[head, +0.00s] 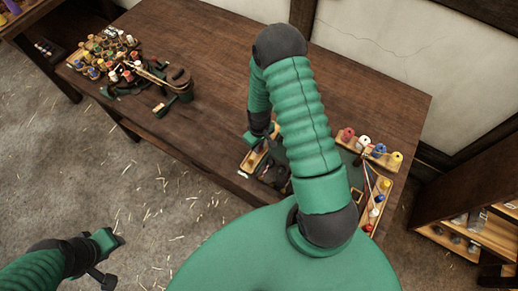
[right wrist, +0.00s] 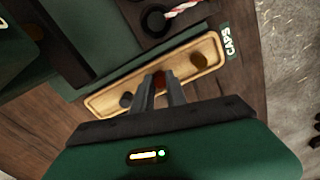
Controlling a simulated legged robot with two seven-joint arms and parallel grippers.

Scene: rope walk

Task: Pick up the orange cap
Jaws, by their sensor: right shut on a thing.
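The tray labelled CAPS (right wrist: 104,101) is a long, light wooden tray in the right wrist view. My right gripper (right wrist: 160,82) is over its middle, with its fingers shut on a dark reddish-orange cap (right wrist: 159,80) that is mostly hidden between them. I cannot tell whether this cap is clear of the tray. A dark cap (right wrist: 125,99) sits at the tray's left end and a brown cap (right wrist: 196,58) at its right end. In the head view the tray (head: 251,162) is partly behind my right arm. My left gripper (head: 108,241) is over the floor, its fingers unclear.
A wooden rack (head: 397,166) with coloured spools stands right of my right arm. A crowded group of coloured spools (head: 100,60) and dark tools lies at the table's left end. The middle of the table (head: 205,70) is clear. A striped rope (right wrist: 182,10) lies beyond the tray.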

